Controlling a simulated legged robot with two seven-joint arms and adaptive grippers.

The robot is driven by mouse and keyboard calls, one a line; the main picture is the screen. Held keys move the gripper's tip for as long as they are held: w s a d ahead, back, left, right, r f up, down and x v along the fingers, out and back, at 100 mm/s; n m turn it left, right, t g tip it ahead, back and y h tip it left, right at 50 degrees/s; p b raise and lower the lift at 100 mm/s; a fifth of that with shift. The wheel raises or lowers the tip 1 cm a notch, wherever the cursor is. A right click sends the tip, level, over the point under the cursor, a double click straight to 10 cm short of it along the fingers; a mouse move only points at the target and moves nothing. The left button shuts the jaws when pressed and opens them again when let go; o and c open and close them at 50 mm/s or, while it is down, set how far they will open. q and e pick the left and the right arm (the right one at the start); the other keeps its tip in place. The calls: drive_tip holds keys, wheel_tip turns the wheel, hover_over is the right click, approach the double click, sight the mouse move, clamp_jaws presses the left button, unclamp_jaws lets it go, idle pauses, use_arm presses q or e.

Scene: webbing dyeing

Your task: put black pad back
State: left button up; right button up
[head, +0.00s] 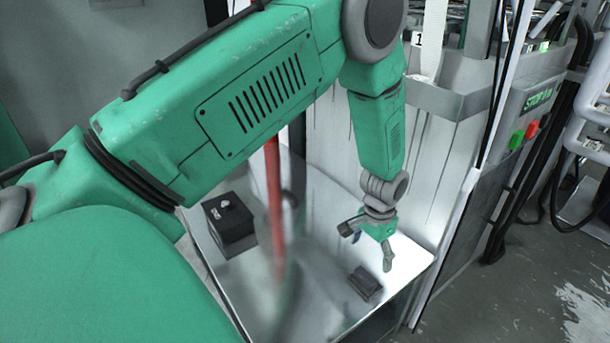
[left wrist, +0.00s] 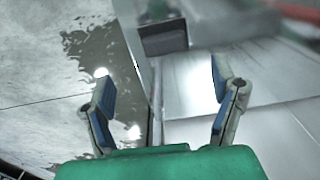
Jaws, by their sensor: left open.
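The black pad (head: 365,283) is a small dark block lying on the bright metal table near its right front corner. In the left wrist view the dark block (left wrist: 163,37) shows beyond the fingertips, near the top middle. My left gripper (head: 367,248) hangs above the table, just behind and above the pad in the head view. Its two blue-padded fingers (left wrist: 160,72) are spread apart with nothing between them. The pad and the fingers look apart. My right gripper is not in view.
A black box (head: 230,226) with small pale items on top stands at the left of the metal table (head: 325,215). A blurred red upright (head: 273,185) crosses the view. A machine panel with green and red buttons (head: 524,135) stands at the right.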

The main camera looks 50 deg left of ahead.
use_arm(q)
drive_tip(key=s+f, duration=0.2)
drive_tip(key=s, duration=0.3)
drive_tip(key=s+d+f, duration=0.1)
drive_tip(key=s+f, duration=0.2)
drive_tip(key=s, duration=0.2)
drive_tip(key=s+d+f, duration=0.1)
drive_tip(key=s+f, duration=0.2)
drive_tip(key=s, duration=0.3)
drive_tip(key=shift+f, duration=0.2)
drive_tip(key=shift+t, duration=0.3)
drive_tip(key=s, duration=0.8)
drive_tip(key=s+d, duration=0.1)
drive_tip(key=s, duration=0.4)
drive_tip(key=shift+r, duration=0.25)
drive_tip(key=shift+s+r, duration=0.1)
